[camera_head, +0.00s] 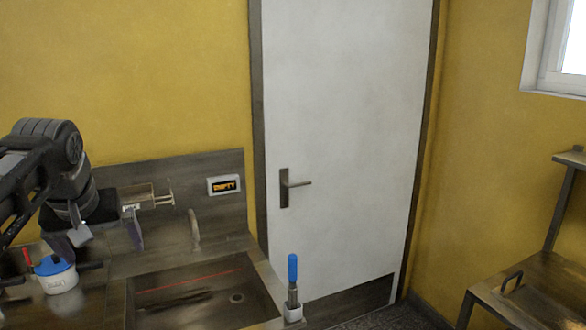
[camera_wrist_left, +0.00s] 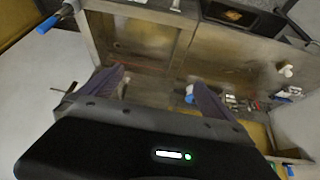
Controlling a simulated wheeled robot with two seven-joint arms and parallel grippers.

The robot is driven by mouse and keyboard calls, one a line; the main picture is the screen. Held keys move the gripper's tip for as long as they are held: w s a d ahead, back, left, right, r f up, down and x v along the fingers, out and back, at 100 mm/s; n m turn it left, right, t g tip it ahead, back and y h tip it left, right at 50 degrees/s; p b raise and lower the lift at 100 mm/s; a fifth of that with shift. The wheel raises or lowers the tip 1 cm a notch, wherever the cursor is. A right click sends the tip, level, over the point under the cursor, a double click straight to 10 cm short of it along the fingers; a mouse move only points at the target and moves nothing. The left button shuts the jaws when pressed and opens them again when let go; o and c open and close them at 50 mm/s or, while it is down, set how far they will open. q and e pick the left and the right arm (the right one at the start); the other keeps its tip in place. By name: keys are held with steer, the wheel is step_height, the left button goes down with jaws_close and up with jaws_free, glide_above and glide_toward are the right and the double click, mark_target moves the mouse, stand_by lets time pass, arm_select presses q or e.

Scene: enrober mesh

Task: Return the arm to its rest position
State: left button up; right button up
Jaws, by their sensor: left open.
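My left arm (camera_head: 40,165) comes in from the left and is dark grey and black. My left gripper (camera_head: 106,232) hangs over the left end of the metal counter, with its two fingers apart and nothing seen between them. In the left wrist view, the left gripper (camera_wrist_left: 158,93) also shows its two purplish fingers wide apart and empty, above the metal worktop. My right gripper is not in view.
A white tub with a blue lid (camera_head: 57,277) stands below the left gripper. A recessed basin (camera_head: 205,292) lies to its right. A blue-handled tool (camera_head: 292,268) stands upright at the counter's right edge. A display (camera_head: 224,185) is on the backsplash. A white door (camera_head: 345,150) is behind.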

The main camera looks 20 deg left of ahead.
arm_select(q)
steer(key=w+d+f+m+t+h, duration=0.1)
steer(key=w+d+f+m+t, duration=0.25)
steer(key=w+f, duration=0.9)
steer(key=w+d+f+h+b, duration=0.1)
steer(key=w+d+f+h, duration=0.15)
steer(key=d+f, duration=0.55)
steer(key=w+d+f+h, duration=0.1)
steer(key=w+d+f, duration=0.3)
steer(key=f, duration=0.9)
steer(key=s+d+f+g+h+b, duration=0.1)
steer(key=s+d+f, duration=0.55)
steer(key=f, duration=0.35)
steer(key=s+d+f+g+h+b, duration=0.1)
steer(key=s+d+f+g, duration=0.1)
steer(key=s+d+f, duration=0.55)
steer(key=s+d+f+g, duration=0.1)
steer(key=s+d+f, duration=0.2)
steer(key=s, duration=0.3)
steer(key=s+d+f+m+g, duration=0.1)
steer(key=s+d+f+g, duration=0.1)
steer(key=s+f, duration=0.3)
steer(key=s+d+f+m+g+b, duration=0.1)
steer(key=s+d+f, duration=0.4)
steer(key=s, duration=0.1)
steer(key=shift+s+g+h, duration=0.35)
steer(key=shift+s, duration=0.05)
